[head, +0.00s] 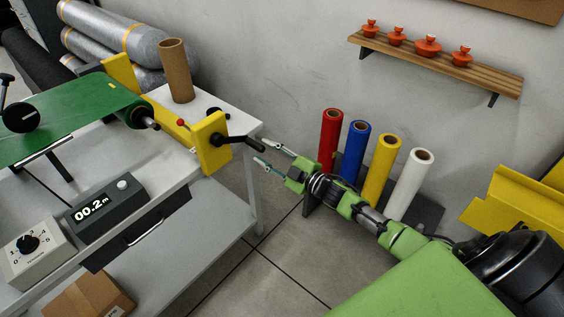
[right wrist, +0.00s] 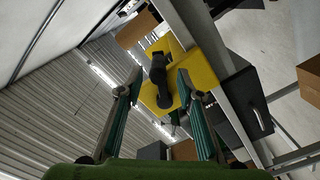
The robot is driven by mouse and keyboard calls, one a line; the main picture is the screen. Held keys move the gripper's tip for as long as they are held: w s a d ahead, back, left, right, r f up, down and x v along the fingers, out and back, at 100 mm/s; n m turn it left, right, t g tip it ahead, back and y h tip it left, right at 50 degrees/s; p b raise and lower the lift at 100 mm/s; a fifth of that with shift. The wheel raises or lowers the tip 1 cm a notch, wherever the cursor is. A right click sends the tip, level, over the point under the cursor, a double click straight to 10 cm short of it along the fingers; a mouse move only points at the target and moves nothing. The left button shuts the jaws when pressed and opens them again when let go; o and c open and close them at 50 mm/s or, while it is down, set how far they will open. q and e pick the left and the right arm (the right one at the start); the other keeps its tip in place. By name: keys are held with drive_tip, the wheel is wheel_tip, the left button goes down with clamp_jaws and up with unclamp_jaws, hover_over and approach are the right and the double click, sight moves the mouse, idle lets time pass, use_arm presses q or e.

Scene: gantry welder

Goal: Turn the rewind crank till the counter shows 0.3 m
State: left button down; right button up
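The rewind crank (head: 238,142) is black and sits on a yellow bracket (head: 212,148) at the bench's right end. Its grip points right, toward my right gripper (head: 262,150). My right gripper is open, with its two fingertips apart on either side of the grip's end. In the right wrist view the black crank (right wrist: 158,72) shows between the open fingers (right wrist: 158,84), against the yellow bracket (right wrist: 195,70); whether they touch it I cannot tell. The counter (head: 105,203) reads 00.2 m. My left gripper is not in view.
A green sheet (head: 70,118) lies over the bench's roller. A cardboard tube (head: 175,72) stands behind the bracket. A grey dial box (head: 35,250) is at front left. Red, blue, yellow and white rolls (head: 410,183) stand behind my right arm. A wall shelf (head: 440,65) holds orange-red pieces.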

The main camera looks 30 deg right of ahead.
drive_tip(key=v, duration=0.8)
drive_tip(key=shift+s, duration=0.1)
